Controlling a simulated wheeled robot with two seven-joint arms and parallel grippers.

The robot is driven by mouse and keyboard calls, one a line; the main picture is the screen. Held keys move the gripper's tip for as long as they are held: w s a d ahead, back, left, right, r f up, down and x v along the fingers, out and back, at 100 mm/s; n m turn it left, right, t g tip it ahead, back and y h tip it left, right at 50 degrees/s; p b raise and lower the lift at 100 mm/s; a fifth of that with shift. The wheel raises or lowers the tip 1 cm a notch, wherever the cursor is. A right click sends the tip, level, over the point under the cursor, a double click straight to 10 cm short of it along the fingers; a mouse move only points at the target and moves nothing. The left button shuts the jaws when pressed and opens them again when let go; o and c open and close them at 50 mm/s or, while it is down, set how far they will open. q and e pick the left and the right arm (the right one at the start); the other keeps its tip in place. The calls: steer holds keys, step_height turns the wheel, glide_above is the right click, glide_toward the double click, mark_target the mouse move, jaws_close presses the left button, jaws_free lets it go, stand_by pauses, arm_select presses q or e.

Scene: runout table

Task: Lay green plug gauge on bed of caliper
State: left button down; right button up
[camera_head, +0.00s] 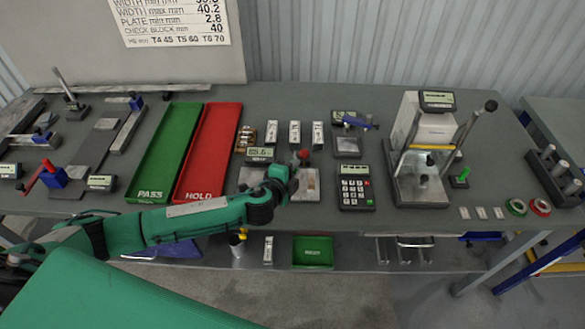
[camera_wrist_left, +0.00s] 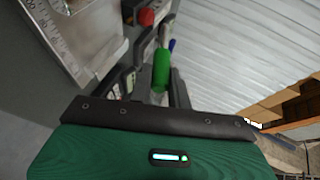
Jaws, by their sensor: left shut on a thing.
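The green plug gauge (camera_wrist_left: 161,70) shows in the left wrist view as a bright green cylinder close in front of my palm, between dark fingers. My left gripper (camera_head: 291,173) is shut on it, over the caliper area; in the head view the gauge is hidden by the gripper. The caliper's bed (camera_head: 308,186) is a pale metal plate, partly covered by my gripper and wrist. Its display (camera_head: 260,152) stands behind and left. A red knob (camera_head: 304,154) is just beyond the fingertips; it shows in the wrist view (camera_wrist_left: 146,17) too. I cannot tell whether the gauge touches the bed. My right gripper is not in view.
A green PASS tray (camera_head: 163,150) and a red HOLD tray (camera_head: 209,150) lie left of the caliper. A calculator (camera_head: 355,187) and a tall gauge stand (camera_head: 421,180) are to the right. Small blocks (camera_head: 295,134) stand behind. Bare table lies between calculator and stand.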

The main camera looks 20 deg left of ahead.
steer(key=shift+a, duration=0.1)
arm_select(q)
steer(key=shift+f+b, duration=2.7)
steer(key=shift+f, duration=0.8)
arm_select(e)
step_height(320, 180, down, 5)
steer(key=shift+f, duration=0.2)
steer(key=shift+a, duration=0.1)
arm_select(q)
steer(key=c, duration=1.2)
jaws_free()
steer(key=shift+c, duration=0.2)
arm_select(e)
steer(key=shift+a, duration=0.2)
arm_select(q)
steer(key=shift+s, duration=0.15)
